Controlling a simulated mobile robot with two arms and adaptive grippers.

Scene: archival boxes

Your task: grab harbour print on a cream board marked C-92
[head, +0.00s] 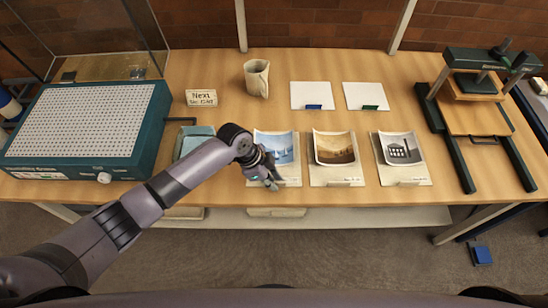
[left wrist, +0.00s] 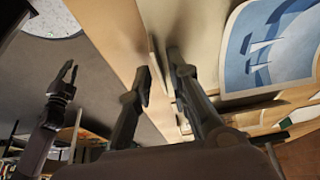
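The blue print with white sail shapes (head: 276,146) lies on a cream board (head: 291,181) at the left of three mounted prints, near the table's front edge. Its board label is unreadable here. The blue print also shows large in the left wrist view (left wrist: 270,45). My left gripper (head: 272,184) is over the front edge of that board and hides part of it. In the left wrist view its fingers (left wrist: 157,62) are apart, with a thin cream edge between or just behind them; contact is unclear. My right gripper (left wrist: 69,71) shows there too, fingers apart and empty.
A brown print (head: 335,147) and a grey building print (head: 400,148) lie to the right on cream boards. A teal perforated unit (head: 85,130) stands left, a press (head: 470,85) right.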

